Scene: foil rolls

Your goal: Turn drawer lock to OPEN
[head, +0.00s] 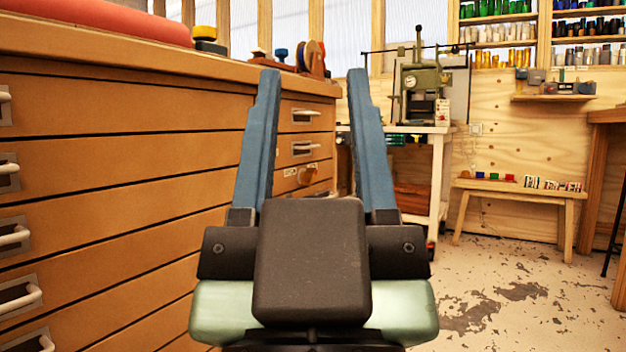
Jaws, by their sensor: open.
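My gripper (313,76) is in the middle of the head view, seen from behind, with its two long blue fingers spread wide and nothing between them. Beyond the fingers, a drawer cabinet (304,96) shows in the gap. A small tan knob (308,175), which looks like the drawer lock, sits on a lower drawer front with small white labels (290,172) beside it. The label words and the knob's setting are too small to read. The knob appears well apart from the fingers. The gripper body hides what lies below it.
A large wooden drawer cabinet (120,158) with white handles runs close along the left, with a red roll (100,18) on top. A white machine stand (438,185) and a low wooden bench (515,192) stand at the back right. The worn floor (500,290) at right is clear.

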